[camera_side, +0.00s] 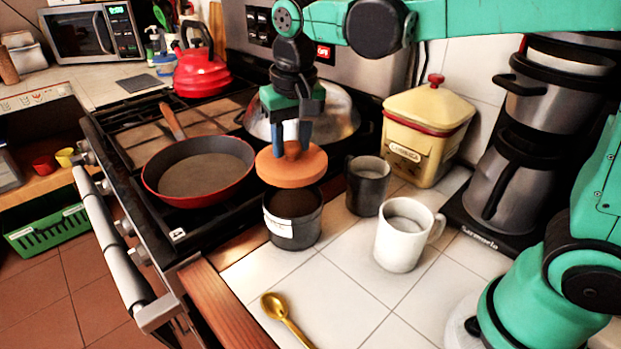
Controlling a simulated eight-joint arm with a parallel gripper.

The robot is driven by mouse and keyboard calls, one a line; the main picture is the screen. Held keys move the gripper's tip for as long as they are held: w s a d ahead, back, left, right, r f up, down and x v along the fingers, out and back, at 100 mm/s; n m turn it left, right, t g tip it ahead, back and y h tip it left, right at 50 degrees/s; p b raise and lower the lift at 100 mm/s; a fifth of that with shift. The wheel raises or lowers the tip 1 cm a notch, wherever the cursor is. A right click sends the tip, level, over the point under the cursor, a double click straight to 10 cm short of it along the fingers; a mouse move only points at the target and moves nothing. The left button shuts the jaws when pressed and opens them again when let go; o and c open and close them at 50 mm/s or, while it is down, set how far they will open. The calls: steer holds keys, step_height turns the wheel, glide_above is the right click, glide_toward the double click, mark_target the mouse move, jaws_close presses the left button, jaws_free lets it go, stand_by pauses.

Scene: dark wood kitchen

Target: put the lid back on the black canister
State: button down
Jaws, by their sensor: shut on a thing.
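The black canister (306,230) stands open on the white tiled counter by the stove, with a white label on its front. Its dark inside shows at the top. My gripper (292,150) is shut on the knob of the round orange-brown lid (291,172). It holds the lid roughly level above the canister, with a gap between them in this view. The lid hides part of the canister's far rim.
A black mug (368,187) stands close right of the canister, and a white mug (404,238) is nearer the front. A gold spoon (285,316) lies in front. A yellow tin (425,135), a red pan (200,172) and a coffee maker (497,180) stand around. Front tiles are mostly clear.

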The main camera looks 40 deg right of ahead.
mark_target(293, 161)
steer(key=shift+f, duration=2.8)
steer(key=shift+f, duration=0.15)
jaws_free()
stand_by(0.3)
steer(key=shift+r, duration=3.5)
